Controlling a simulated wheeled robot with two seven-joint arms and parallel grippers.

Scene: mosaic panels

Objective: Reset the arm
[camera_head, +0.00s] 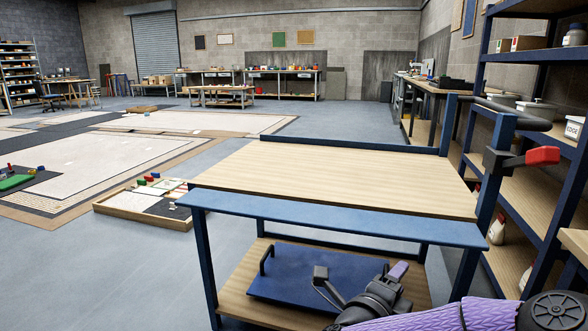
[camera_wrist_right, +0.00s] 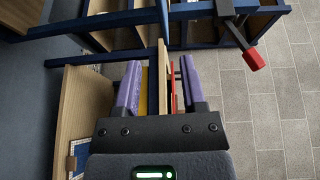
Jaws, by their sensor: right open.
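My right gripper (camera_head: 360,275) shows at the bottom right in the head view, in front of the cart's lower shelf. The purple right arm comes in from the lower right corner. In the right wrist view the two purple fingers of this gripper (camera_wrist_right: 159,82) stand apart. A wooden board edge and a thin red strip show in line with the gap; I cannot tell how far beyond the fingers they are. No object is seen gripped. My left gripper and arm are not in view.
A cart with a wooden top (camera_head: 350,178) and blue frame stands just ahead, its top empty. A blue panel (camera_head: 315,278) with a handle lies on its lower shelf. A red-tipped lever (camera_head: 542,156) juts out at right, near blue shelving (camera_head: 545,195).

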